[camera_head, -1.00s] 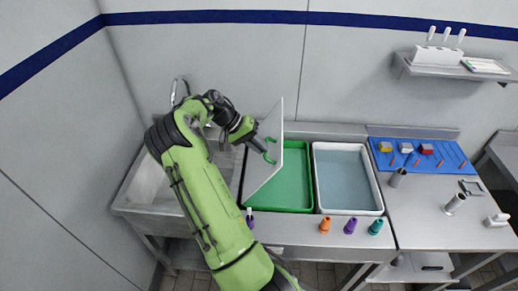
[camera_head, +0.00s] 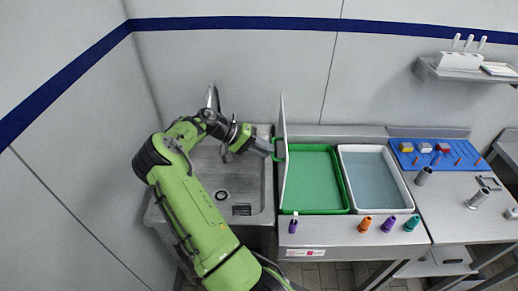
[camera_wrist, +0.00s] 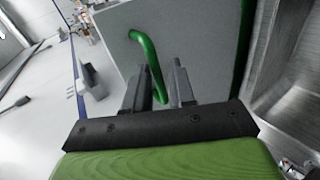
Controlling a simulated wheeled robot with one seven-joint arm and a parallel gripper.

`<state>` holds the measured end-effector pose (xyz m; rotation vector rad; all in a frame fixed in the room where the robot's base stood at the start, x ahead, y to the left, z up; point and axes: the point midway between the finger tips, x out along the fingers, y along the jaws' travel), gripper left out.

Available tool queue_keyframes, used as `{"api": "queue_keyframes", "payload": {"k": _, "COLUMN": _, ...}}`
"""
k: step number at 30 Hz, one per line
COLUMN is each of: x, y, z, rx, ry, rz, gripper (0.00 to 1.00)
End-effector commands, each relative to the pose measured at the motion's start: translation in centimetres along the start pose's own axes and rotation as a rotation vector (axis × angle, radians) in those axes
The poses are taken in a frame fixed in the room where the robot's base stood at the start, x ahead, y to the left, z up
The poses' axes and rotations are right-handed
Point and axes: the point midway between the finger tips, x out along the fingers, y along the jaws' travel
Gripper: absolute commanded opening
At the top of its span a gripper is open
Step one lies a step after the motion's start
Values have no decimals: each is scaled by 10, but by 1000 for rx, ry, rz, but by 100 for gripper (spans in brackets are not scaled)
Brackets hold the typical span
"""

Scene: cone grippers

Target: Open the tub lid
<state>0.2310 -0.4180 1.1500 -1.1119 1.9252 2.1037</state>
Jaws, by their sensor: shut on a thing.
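The tub lid (camera_head: 283,150) is a pale grey panel that stands nearly upright along the left edge of the green tub (camera_head: 345,208). It is seen almost edge-on in the head view. The green tub is uncovered and its green floor shows. In the wrist view the lid (camera_wrist: 205,45) fills the middle, with a green handle (camera_wrist: 150,58) on its face. My gripper (camera_head: 274,149) is at the left face of the lid. In the wrist view the two dark fingers (camera_wrist: 168,82) are shut on the green handle.
A white-rimmed tub of bluish liquid (camera_head: 373,172) stands right of the green tub. A steel sink (camera_head: 228,185) lies under my arm on the left. Orange, purple and teal cones (camera_head: 388,224) stand along the front edge. A blue board (camera_head: 430,153) with small blocks is at the right.

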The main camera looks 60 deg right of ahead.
Motion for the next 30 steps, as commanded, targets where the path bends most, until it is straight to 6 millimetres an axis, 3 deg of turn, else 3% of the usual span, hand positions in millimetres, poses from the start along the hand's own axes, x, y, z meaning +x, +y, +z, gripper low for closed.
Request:
{"api": "queue_keyframes", "payload": {"k": 1, "x": 10, "y": -19, "z": 11, "rx": -50, "ry": -38, "rz": -13, "gripper": 0}}
{"api": "queue_keyframes", "payload": {"k": 8, "x": 11, "y": -19, "z": 11, "rx": -49, "ry": -39, "rz": -13, "gripper": 0}}
{"api": "queue_keyframes", "payload": {"k": 9, "x": 11, "y": -19, "z": 11, "rx": -49, "ry": -39, "rz": -13, "gripper": 28}}
{"api": "queue_keyframes", "payload": {"k": 11, "x": 11, "y": -19, "z": 11, "rx": -50, "ry": -39, "rz": -13, "gripper": 38}}
{"api": "queue_keyframes", "payload": {"k": 30, "x": 6, "y": -15, "z": 7, "rx": -45, "ry": -23, "rz": -13, "gripper": 38}}
